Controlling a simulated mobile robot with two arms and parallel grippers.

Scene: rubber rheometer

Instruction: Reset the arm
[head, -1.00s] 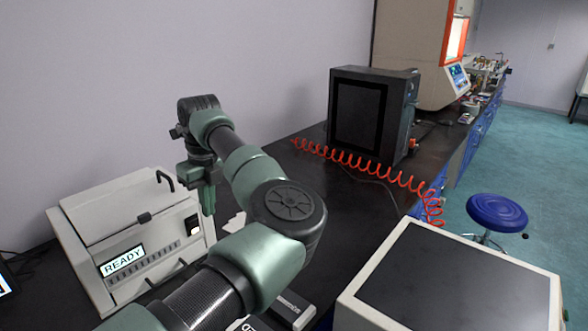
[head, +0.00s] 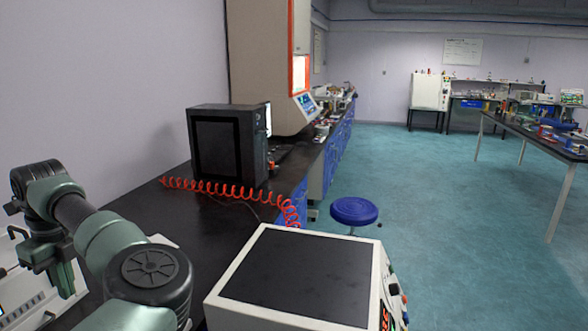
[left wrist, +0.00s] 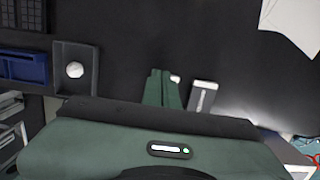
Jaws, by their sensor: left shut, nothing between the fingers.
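My left arm comes in from the lower left of the head view, bent at its elbow. Its left gripper (head: 62,280) hangs pointing down at the far left, above the counter beside a white instrument (head: 18,292) that is mostly cut off by the picture edge. In the left wrist view the two green fingers (left wrist: 161,88) lie together, shut and empty, over the dark counter (left wrist: 135,40). A small grey-white block (left wrist: 202,96) shows just right of the fingertips; I cannot tell their height above the counter. My right gripper is not in view.
A dark box-shaped unit (head: 222,148) stands on the counter with a red coiled hose (head: 235,190) before it. A white machine with a dark top (head: 300,275) is at front centre. A blue stool (head: 354,210) stands on open floor. A dark holder (left wrist: 76,68) shows in the wrist view.

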